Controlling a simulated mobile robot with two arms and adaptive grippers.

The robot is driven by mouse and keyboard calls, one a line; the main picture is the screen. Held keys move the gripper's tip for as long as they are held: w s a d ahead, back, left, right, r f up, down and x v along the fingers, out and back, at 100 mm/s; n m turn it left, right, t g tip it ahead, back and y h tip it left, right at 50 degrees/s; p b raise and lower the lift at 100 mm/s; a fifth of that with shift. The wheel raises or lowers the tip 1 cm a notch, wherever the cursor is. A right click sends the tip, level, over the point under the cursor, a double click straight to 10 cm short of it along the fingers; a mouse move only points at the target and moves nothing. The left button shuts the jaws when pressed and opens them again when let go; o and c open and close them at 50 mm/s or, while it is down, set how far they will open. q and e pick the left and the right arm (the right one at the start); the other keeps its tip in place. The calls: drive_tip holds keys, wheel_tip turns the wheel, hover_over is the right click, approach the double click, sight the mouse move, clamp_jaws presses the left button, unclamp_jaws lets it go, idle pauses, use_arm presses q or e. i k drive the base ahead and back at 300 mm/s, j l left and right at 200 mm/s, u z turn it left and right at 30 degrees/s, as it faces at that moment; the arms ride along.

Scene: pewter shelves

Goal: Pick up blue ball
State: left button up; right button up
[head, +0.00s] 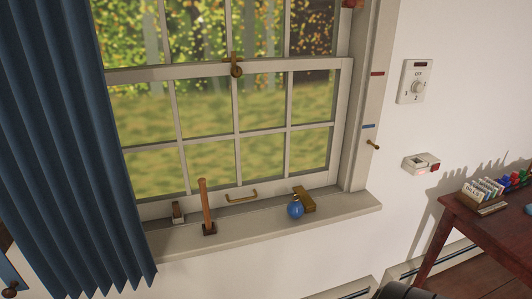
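The blue ball (295,209) rests on the pale window sill (262,228), right of the middle of the head view. It is small, round and glossy. A brass-coloured block (306,199) lies close behind it and to its right; I cannot tell whether the two touch. Neither of my grippers can be made out in the head view. A dark rounded shape shows at the bottom edge, and I cannot tell which part it is.
A wooden-handled tool (205,208) stands upright on the sill left of the ball, with a small block (178,213) further left. A blue curtain (75,150) hangs at the left. A reddish wooden table (470,222) with small items stands at the right.

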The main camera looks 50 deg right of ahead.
sight(295, 209)
drive_tip(key=z, duration=1.8)
